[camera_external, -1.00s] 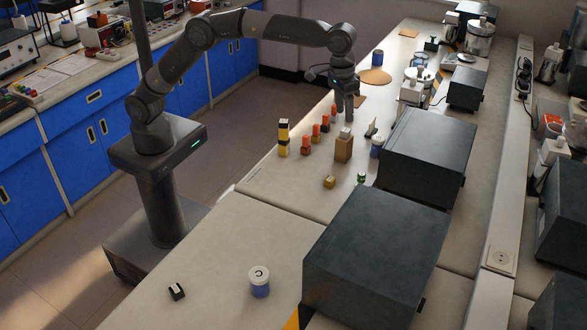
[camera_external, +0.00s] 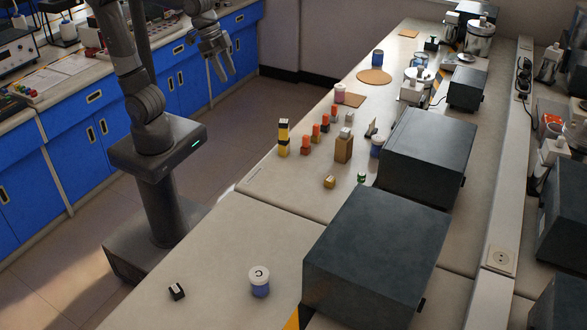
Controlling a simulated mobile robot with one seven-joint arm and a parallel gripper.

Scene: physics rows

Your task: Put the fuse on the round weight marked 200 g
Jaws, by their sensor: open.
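My gripper (camera_external: 226,72) is open and empty, held up to the left of the bench, in front of the blue cabinets. I cannot tell for sure which small thing is the fuse, and no 200 g marking is readable.
Several orange-topped pieces (camera_external: 316,132) stand in a row beside a yellow-black stack (camera_external: 283,137). Two large dark boxes (camera_external: 375,255) (camera_external: 428,150) fill the right side. A lidded jar (camera_external: 259,281) and a small black piece (camera_external: 176,291) stand in front.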

